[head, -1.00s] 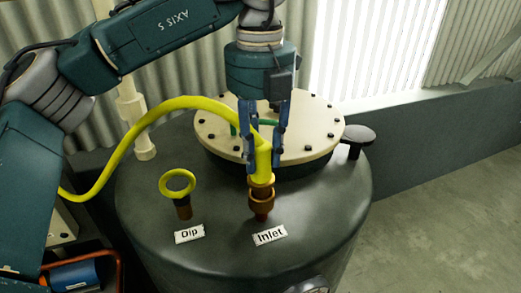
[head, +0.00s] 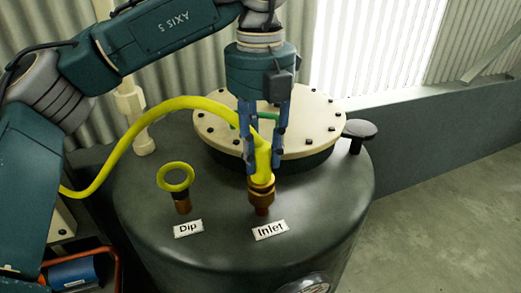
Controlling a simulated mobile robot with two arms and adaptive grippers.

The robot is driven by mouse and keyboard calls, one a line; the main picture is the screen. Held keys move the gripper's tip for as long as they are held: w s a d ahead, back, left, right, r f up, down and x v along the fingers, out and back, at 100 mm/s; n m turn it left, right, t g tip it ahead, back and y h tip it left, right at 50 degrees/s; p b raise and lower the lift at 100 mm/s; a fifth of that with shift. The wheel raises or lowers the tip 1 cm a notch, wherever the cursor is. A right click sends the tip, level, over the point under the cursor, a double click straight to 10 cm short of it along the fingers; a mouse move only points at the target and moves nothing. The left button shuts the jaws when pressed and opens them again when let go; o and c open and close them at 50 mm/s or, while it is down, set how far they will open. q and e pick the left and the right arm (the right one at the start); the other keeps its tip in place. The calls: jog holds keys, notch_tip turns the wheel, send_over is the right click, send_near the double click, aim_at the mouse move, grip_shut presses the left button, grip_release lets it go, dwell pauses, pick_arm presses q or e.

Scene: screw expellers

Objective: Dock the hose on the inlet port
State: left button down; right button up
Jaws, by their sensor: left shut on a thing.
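The yellow hose (head: 130,138) arches in from the left to my left gripper (head: 258,165). The gripper's blue fingers are shut on the hose just above its brass end coupling (head: 261,188). The coupling points down over the inlet port (head: 261,211), a reddish-brown stub on the dark tank top. Only the lower part of the port shows below the coupling. I cannot tell whether the coupling is fully seated on it. The "Inlet" label (head: 270,230) lies just in front. My right gripper is out of view.
The dip port (head: 182,206) with a yellow ring (head: 176,177) stands left of the inlet, behind its "Dip" label (head: 188,229). A cream bolted lid (head: 310,140) lies behind the gripper. A black knob (head: 358,130) is at the tank's right edge.

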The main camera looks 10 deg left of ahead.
pick_arm(q)
jog(key=shift+f, duration=0.2)
jog(key=c, duration=1.6)
grip_release()
jog(key=shift+r+p, duration=1.85)
jog(key=shift+r, duration=3.65)
